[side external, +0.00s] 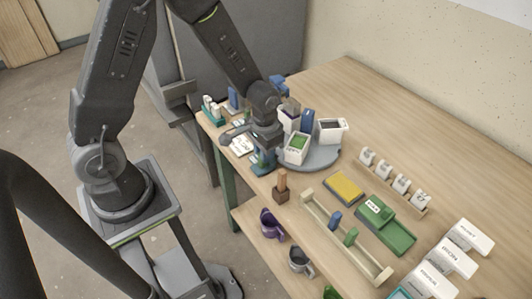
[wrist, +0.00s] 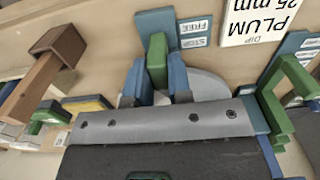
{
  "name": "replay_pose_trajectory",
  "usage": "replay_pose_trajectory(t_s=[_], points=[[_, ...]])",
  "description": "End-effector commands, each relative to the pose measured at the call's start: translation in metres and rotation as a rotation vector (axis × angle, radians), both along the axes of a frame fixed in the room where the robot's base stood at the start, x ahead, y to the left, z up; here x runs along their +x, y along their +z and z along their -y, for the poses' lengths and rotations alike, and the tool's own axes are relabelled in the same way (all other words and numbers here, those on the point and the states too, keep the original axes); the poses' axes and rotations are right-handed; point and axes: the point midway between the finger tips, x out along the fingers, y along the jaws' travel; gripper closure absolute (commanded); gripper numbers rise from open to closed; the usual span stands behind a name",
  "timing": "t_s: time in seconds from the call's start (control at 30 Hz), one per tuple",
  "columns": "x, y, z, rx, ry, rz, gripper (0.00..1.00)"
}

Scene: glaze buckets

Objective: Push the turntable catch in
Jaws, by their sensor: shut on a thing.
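The turntable (side external: 322,160) is a grey disc on the bench, and part of it shows in the wrist view (wrist: 207,86). The turntable catch has a blue plate (wrist: 184,30) with small labels reading STOP and FREE, and an upright green tab (wrist: 157,52). My gripper (wrist: 157,85) is shut on the green tab, with a blue finger on each side of it. In the side view my gripper (side external: 264,148) is low at the bench's near edge, left of the turntable. The arm hides most of the catch there. How far in the catch sits is not clear.
Several buckets, including a white one (side external: 332,129), stand on the turntable beside my gripper. A card reading PLUM DIP 25 mm (wrist: 258,20) is close by. A brown wooden block with a handle (side external: 281,188) stands right of my gripper.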

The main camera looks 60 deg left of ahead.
Motion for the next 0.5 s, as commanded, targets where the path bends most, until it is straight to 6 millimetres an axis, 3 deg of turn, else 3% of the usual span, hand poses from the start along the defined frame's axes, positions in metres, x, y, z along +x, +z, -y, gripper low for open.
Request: replay_pose_trajectory(t_s=[0.5], points=[[0.015,0.000,0.000,0.000,0.001,0.002,1.00]])
